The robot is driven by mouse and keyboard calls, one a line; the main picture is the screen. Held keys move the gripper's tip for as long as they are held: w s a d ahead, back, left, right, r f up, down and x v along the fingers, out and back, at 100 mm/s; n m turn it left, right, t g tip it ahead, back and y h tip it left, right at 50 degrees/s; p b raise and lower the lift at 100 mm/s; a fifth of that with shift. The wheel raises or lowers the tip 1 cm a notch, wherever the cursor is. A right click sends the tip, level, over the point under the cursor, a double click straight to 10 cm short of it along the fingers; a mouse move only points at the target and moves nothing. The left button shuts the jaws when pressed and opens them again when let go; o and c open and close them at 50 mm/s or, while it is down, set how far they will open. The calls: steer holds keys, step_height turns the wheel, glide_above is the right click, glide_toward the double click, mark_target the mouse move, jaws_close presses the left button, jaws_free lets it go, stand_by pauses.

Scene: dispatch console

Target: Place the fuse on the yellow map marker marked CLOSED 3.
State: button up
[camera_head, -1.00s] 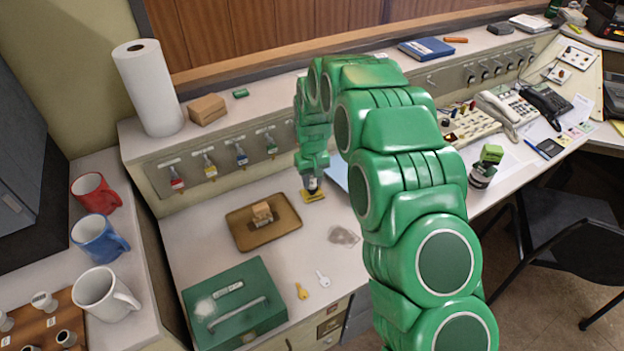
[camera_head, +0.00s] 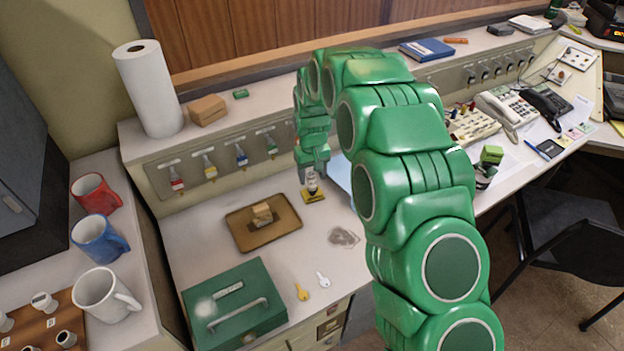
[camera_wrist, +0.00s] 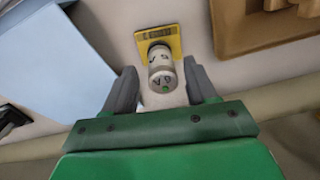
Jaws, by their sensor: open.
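The fuse (camera_wrist: 162,72), a pale cylinder with dark lettering, stands on the yellow map marker (camera_wrist: 167,37) in the wrist view. The marker bears a dark label whose text is too small to read. In the head view the fuse (camera_head: 312,186) is upright on the marker (camera_head: 314,198), beside the tray. My gripper (camera_wrist: 161,84) is open, one dark finger on each side of the fuse with visible gaps. In the head view my gripper (camera_head: 312,172) is just above the fuse and partly covers its top.
A brown tray (camera_head: 283,229) with a wooden block lies left of the marker. A pale blue sheet (camera_wrist: 45,60) lies on the other side. A green cash box (camera_head: 215,325), two keys and a clear bag lie nearer. Keys hang on the panel behind.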

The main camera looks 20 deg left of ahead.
mark_target(312, 174)
step_height(312, 174, up, 9)
steer(key=shift+f, duration=0.15)
steer(key=shift+r, duration=0.3)
steer(key=shift+s+d+r, duration=0.1)
steer(key=shift+d+r, duration=0.1)
steer(key=shift+d, duration=0.05)
steer(key=s+d+r+m, duration=0.2)
steer(key=s+d+r, duration=0.55)
steer(key=d, duration=0.25)
steer(key=s+d+r+m, duration=0.1)
steer(key=s+d+r, duration=0.6)
steer(key=d, duration=0.4)
steer(key=s+d+m, duration=0.1)
steer(key=s+d, duration=0.3)
steer(key=s, duration=0.5)
steer(key=s+d+m+g, duration=0.1)
steer(key=s+d, duration=0.3)
steer(key=s, duration=0.6)
steer(key=s+d+m, duration=0.2)
steer(key=s+d, duration=0.2)
steer(key=s, duration=0.5)
steer(key=shift+s+d+r+g, duration=0.2)
steer(key=shift+s+d+g, duration=0.05)
steer(key=shift+d+g, duration=0.15)
